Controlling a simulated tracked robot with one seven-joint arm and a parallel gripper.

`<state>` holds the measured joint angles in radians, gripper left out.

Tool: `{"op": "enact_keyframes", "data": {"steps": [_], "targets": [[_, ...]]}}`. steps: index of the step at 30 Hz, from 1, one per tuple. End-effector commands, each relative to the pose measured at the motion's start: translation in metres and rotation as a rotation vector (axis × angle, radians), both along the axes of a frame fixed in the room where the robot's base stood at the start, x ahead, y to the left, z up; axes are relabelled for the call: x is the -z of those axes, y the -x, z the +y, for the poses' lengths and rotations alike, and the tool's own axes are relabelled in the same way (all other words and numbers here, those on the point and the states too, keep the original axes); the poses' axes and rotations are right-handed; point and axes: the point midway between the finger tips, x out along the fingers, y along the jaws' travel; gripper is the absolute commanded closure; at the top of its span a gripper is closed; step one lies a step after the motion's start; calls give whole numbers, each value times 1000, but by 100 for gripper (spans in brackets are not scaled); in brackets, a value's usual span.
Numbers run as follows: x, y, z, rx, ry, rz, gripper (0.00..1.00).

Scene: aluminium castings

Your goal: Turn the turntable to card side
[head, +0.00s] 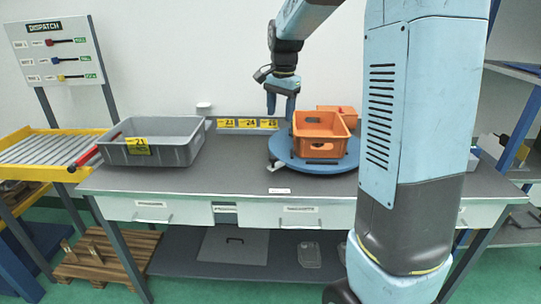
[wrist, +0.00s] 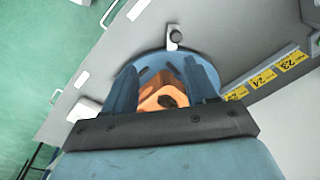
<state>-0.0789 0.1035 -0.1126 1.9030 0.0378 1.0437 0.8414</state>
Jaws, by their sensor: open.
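The blue round turntable (head: 313,163) lies on the grey bench, right of its middle in the head view. An orange crate (head: 320,146) stands on it. In the wrist view the turntable (wrist: 153,60) lies below my gripper with orange parts (wrist: 163,97) between the fingers. A small light tab with a dark knob (wrist: 174,38) sits at the turntable's edge. My gripper (head: 281,106) is open, pointing down above the turntable's back left edge, apart from it. It also shows in the wrist view (wrist: 164,84). I cannot make out a card side.
A grey bin (head: 170,150) with a yellow label stands on the bench's left. Yellow number cards (head: 247,124) line the bench's back, and a second orange box (head: 338,112) stands behind the crate. A roller conveyor (head: 45,150) and dispatch board (head: 57,52) are at far left. The bench front middle is clear.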

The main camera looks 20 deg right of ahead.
Motion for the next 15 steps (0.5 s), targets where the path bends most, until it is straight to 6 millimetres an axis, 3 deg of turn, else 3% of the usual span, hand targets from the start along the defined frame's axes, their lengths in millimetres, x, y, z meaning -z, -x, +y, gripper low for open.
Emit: {"op": "enact_keyframes", "data": {"steps": [1,6,15], "targets": [[11,-15,0,35,1,22,43],[37,-48,1,140,3,67,43],[58,-68,2,211,8,96,43]]}}
